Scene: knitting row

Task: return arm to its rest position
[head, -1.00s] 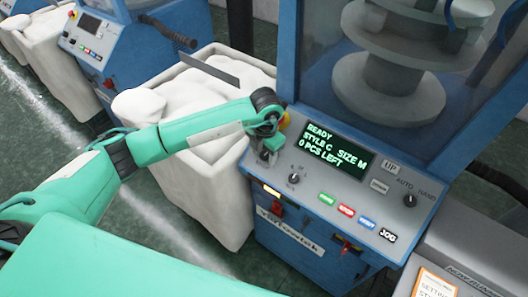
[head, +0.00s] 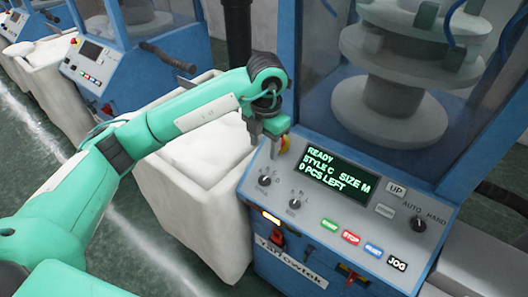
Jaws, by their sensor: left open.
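My left arm comes in from the left, and its gripper (head: 269,142) is open and empty. The panel's screen (head: 338,178) reads READY, STYLE C, SIZE M, 0 PCS LEFT. My right gripper is not in view.
A white bin (head: 195,225) with pale contents stands left of the machine, under my arm. Another blue machine (head: 130,70) and a second white bin (head: 62,95) stand farther back. Green floor (head: 95,265) is free at the lower left.

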